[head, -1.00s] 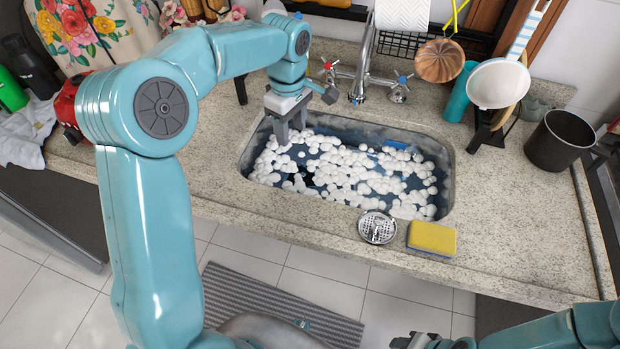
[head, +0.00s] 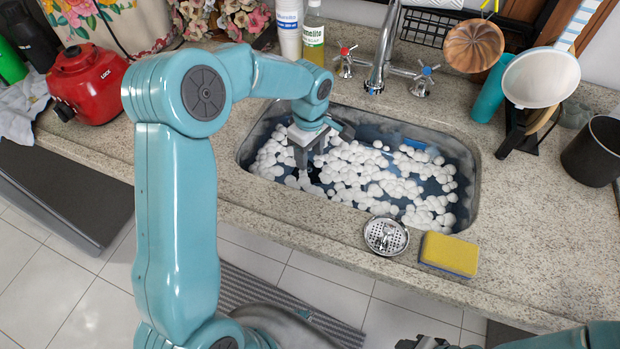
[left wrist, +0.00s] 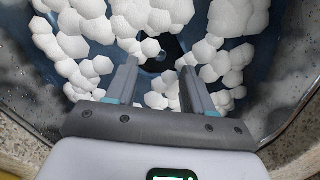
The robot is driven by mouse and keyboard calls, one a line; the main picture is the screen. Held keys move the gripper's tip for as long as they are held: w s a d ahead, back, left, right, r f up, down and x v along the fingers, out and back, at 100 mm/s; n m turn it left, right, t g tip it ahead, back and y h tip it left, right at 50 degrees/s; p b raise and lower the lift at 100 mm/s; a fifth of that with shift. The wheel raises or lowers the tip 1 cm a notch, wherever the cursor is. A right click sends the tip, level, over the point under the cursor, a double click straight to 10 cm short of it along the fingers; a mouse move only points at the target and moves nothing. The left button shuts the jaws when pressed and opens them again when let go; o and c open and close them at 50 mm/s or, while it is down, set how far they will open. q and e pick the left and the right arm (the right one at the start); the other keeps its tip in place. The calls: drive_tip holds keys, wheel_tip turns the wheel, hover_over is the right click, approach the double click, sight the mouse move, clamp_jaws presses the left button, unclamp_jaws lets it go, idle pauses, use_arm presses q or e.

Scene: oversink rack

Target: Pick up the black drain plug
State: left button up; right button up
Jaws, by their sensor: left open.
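The sink (head: 474,200) holds dark bluish water with clumps of white foam balls. My left gripper (head: 306,162) is open and points down into the left half of the sink among the foam. In the left wrist view, its two fingers (left wrist: 160,68) stand apart. A dark round patch (left wrist: 173,46) shows in a foam gap just beyond the fingertips, with a small ring-like part near it; it looks like the black drain plug. Foam hides part of it. My right gripper (head: 424,342) only partly shows at the bottom edge, and its jaws cannot be made out.
A metal strainer (head: 386,236) and a yellow sponge (head: 449,254) lie on the front counter. The faucet (head: 384,50) stands behind the sink. A white bowl-like strainer (head: 541,78) on a rack and a black pot (head: 594,152) are at right. A red appliance (head: 88,82) stands at left.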

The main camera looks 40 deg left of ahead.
sight(309, 171)
use_arm(q)
drive_tip(key=shift+s+f, duration=0.1)
drive_tip(key=shift+f, duration=0.45)
wheel_tip(309, 171, down, 5)
clamp_jaws()
